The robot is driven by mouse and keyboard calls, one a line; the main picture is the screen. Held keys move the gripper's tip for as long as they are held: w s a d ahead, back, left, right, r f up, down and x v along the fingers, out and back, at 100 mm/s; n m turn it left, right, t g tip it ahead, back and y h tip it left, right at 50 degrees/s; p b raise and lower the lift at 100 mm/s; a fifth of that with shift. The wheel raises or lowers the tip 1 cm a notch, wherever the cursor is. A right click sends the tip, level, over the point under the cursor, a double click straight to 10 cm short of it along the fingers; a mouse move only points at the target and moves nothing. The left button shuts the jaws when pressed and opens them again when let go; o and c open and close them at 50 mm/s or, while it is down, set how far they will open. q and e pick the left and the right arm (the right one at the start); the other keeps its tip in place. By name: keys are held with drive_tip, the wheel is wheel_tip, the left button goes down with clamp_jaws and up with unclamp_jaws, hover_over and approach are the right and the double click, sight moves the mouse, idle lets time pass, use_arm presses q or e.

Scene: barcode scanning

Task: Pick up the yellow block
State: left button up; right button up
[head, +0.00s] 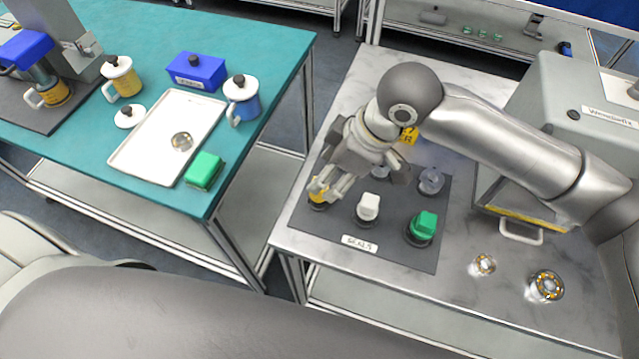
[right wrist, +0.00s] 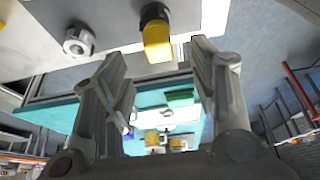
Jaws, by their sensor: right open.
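The yellow block (head: 318,196) sits on a dark round base at the left edge of the dark mat (head: 300,236) on the grey table. My right gripper (head: 332,187) is over it and partly covers it. In the right wrist view the yellow block (right wrist: 157,43) shows on its black base, beyond and roughly between the spread fingertips of my right gripper (right wrist: 157,60). The gripper is open with nothing between its fingers. I cannot tell whether a finger touches the block. My left gripper is not in view.
On the mat stand a white block (head: 368,206), a green block (head: 424,223) and a clear cylinder (head: 431,180). A yellow piece (head: 409,135) is behind my arm. The teal table (head: 262,60) holds a white tray (head: 125,160) and mugs.

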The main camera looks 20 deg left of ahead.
drive_tip(key=shift+x, duration=0.8)
drive_tip(key=p+x, duration=0.1)
drive_tip(key=x, duration=0.3)
drive_tip(key=shift+f+p, duration=0.1)
drive_tip(key=shift+p, duration=0.3)
drive_tip(key=shift+a+f, duration=0.25)
drive_tip(key=shift+f, duration=0.15)
drive_tip(key=shift+c, duration=0.2)
drive_tip(key=c, duration=1.1)
drive_tip(key=shift+r, duration=0.1)
